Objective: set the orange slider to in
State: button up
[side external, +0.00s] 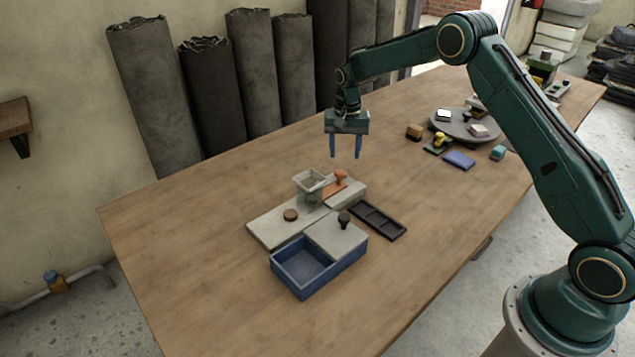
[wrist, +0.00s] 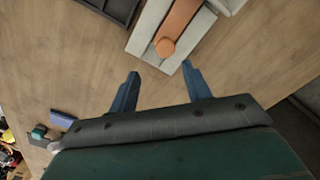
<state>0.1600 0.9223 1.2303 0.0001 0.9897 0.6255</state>
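The orange slider (side external: 340,178) sits on a pale grey base on the table, beside a grey square hopper. In the wrist view the slider (wrist: 178,28) is an orange strip with a round knob, lying along a channel in its pale base (wrist: 146,32). My gripper (side external: 346,156) hangs above the table, up and behind the slider in the side view, with its blue fingers apart and nothing between them. In the wrist view my gripper (wrist: 162,82) points toward the knob end, apart from it. The slider's far end is cut off there.
The hopper (side external: 310,183), a brown round knob (side external: 291,215), a blue box (side external: 305,270) with a grey lid and black knob (side external: 344,219), and a dark compartment tray (side external: 377,219) surround the slider. A round grey turntable (side external: 466,125) with small items stands farther right. The table's left part is clear.

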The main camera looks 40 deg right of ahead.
jog(key=s+r+n, duration=0.1)
jog(key=s+r, duration=0.1)
jog(key=r, duration=0.6)
jog(key=s+a+r+t, duration=0.1)
jog(key=s+r, duration=0.2)
jog(key=r, duration=0.6)
jog(key=shift+s+a+n, duration=0.2)
jog(key=shift+a+n, duration=0.1)
jog(key=shift+n, duration=0.1)
jog(key=shift+r, duration=0.15)
jog(key=d+f+n+y, duration=0.1)
jog(key=f+n, duration=0.2)
jog(key=n, duration=0.2)
jog(key=d+f+n+t+y, duration=0.1)
jog(key=d+f+n, duration=0.1)
jog(key=n, duration=0.3)
jog(key=w+d+f+n+t+y, duration=0.1)
jog(key=f+n, duration=0.4)
jog(key=n, duration=0.1)
jog(key=shift+d, duration=0.15)
